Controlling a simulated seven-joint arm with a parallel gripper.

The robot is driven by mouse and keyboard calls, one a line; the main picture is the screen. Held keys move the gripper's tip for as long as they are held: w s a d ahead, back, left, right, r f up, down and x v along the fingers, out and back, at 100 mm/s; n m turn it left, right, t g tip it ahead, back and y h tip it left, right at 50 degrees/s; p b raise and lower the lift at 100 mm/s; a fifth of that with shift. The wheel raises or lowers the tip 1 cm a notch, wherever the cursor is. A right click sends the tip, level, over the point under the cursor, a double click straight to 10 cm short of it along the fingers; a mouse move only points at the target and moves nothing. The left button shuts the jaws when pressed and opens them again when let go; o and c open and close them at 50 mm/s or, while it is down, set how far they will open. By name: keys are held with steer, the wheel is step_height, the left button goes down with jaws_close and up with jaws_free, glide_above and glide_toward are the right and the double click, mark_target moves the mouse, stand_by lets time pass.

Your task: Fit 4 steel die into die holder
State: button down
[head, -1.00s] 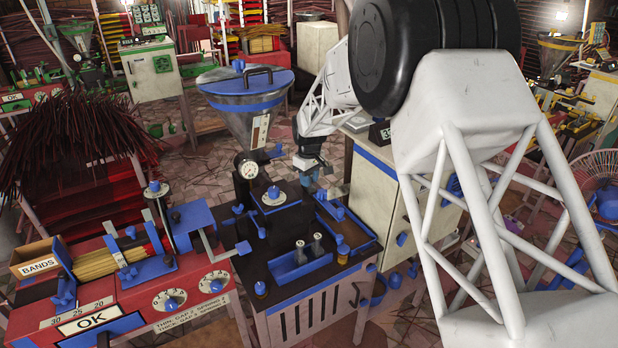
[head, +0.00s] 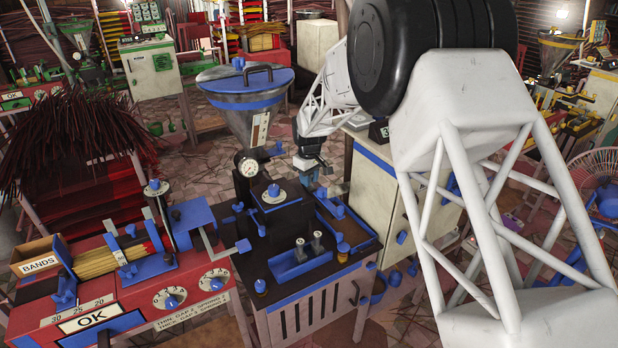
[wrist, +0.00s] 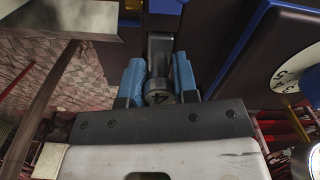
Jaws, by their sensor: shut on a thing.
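My gripper (wrist: 157,85) has two blue fingers closed on a steel die, a short grey cylinder marked 4 (wrist: 158,97), in the wrist view. Just beyond the die, a grey upright part (wrist: 160,50) lies between the fingertips; it may be the die holder, and I cannot tell whether the die touches it. In the head view my gripper (head: 308,172) is small, behind the extruder's black body, and the die in it is not clear. Two other small steel pieces (head: 317,241) stand in a blue tray (head: 287,275) on the machine top.
The extruder's blue-lidded hopper (head: 245,80) and pressure gauge (head: 249,167) stand left of my gripper. A dial (wrist: 292,73) and blue-edged dark body are close on the right in the wrist view. A cream cabinet (head: 375,190) stands to the right. A red machine (head: 150,300) adjoins the left.

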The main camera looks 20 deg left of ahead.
steer(key=shift+f, duration=0.1)
steer(key=c, duration=0.8)
jaws_free()
steer(key=shift+r, duration=3.9)
